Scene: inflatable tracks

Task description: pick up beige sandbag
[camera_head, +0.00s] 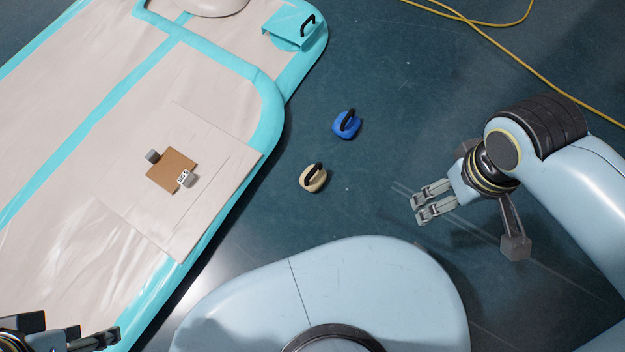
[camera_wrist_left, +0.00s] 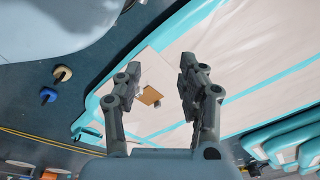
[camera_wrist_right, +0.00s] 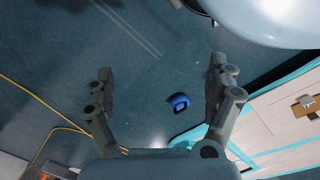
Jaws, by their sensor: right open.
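The beige sandbag (camera_head: 316,184) with a dark handle lies on the dark floor beside the inflatable track. It also shows at the left of the left wrist view (camera_wrist_left: 60,75). In the right wrist view I cannot clearly make it out; a finger may cover it. My right gripper (camera_head: 416,210) is open and empty, to the right of the sandbag and apart from it; its spread fingers show in the right wrist view (camera_wrist_right: 160,70). My left gripper (camera_wrist_left: 160,67) is open and empty, above the track; only part of it shows at the head view's bottom left corner.
A blue sandbag (camera_head: 346,129) lies just beyond the beige one. The beige track (camera_head: 60,130) with turquoise edges fills the left and bears a brown board (camera_head: 168,166) with small grey items. Yellow cables (camera_head: 540,75) cross the floor at upper right. Floor around the sandbags is clear.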

